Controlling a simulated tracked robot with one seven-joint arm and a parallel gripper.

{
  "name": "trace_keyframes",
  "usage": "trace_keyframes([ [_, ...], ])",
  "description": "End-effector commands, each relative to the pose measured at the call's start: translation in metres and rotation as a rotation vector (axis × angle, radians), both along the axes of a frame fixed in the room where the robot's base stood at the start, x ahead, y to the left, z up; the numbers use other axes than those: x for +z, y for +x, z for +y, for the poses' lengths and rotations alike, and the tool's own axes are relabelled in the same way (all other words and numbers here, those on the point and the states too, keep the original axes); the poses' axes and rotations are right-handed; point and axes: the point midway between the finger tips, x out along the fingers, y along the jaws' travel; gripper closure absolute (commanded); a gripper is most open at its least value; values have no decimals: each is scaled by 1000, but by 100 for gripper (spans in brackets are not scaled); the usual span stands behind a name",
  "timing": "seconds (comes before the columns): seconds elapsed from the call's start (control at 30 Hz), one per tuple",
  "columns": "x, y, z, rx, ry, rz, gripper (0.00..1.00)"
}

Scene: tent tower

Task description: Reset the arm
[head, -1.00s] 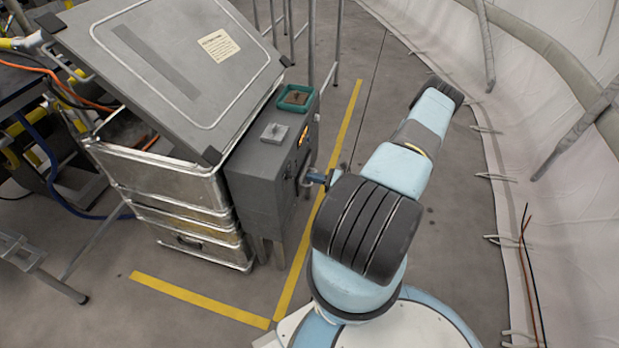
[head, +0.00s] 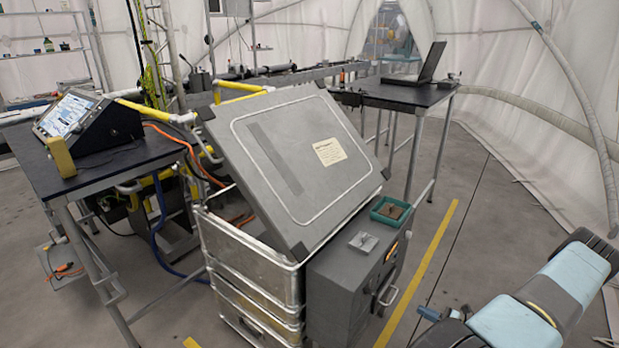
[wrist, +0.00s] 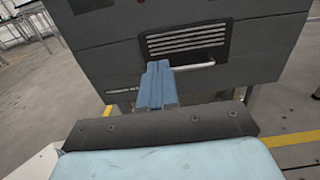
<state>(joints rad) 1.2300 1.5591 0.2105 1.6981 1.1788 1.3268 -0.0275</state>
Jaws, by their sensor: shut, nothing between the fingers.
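My arm shows at the lower right of the head view, light blue with dark joints. My gripper (head: 441,314) is a small blue piece at the arm's end, to the right of the grey box (head: 338,300). In the wrist view the blue fingers of my gripper (wrist: 157,82) are together with nothing between them. They point toward the face of the grey box (wrist: 200,75), which has a vent grille and a bar handle (wrist: 195,66). I cannot tell the exact gap between the fingertips and the box.
A silver crate (head: 245,265) with a tilted grey lid (head: 290,150) stands left of the box. A green tray (head: 391,211) sits on the box. A table with a screen (head: 68,116) is at left, a table with a laptop (head: 430,65) behind. Floor beyond the yellow line is free.

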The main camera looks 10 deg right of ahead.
Motion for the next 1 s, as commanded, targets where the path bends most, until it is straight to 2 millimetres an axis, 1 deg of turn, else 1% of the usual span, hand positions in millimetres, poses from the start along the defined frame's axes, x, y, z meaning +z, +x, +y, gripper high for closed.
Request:
trace_keyframes([
  [0.07, 8, 4, -1, 21, -18, -3, 100],
  [0.17, 26, 10, 0, 73, -59, -7, 100],
  [0.27, 53, 20, 1, 146, -118, -14, 100],
  [0.3, 65, 23, 3, 179, -143, -18, 100],
  [0.47, 110, 37, 10, 302, -246, -31, 100],
  [0.5, 121, 40, 12, 332, -272, -36, 100],
  [0.77, 194, 56, 33, 520, -442, -64, 100],
  [1.0, 260, 64, 60, 683, -602, -99, 100],
])
